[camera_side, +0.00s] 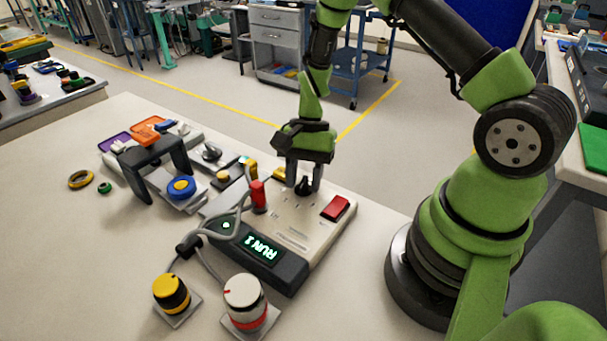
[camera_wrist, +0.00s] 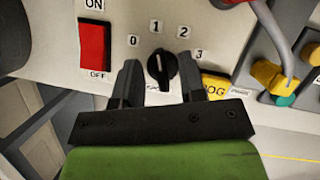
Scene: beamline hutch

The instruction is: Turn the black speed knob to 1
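The black speed knob (camera_wrist: 161,71) sits on a pale control box, with labels 0, 1, 2 and 3 in an arc around it in the wrist view. Its white pointer mark faces the 1. It also shows in the side view (camera_side: 303,186), partly hidden by a finger. My gripper (camera_wrist: 159,64) is open, with one finger on each side of the knob and a visible gap to it. In the side view my gripper (camera_side: 304,183) points down over the box. The box's display (camera_side: 262,249) is lit and reads RUN 1.
A red ON/OFF switch (camera_wrist: 95,45) lies beside the knob. A red plug with a grey cable (camera_side: 258,196) stands on the box. A yellow-black knob (camera_side: 171,293) and a white-red knob (camera_side: 244,294) stand in front.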

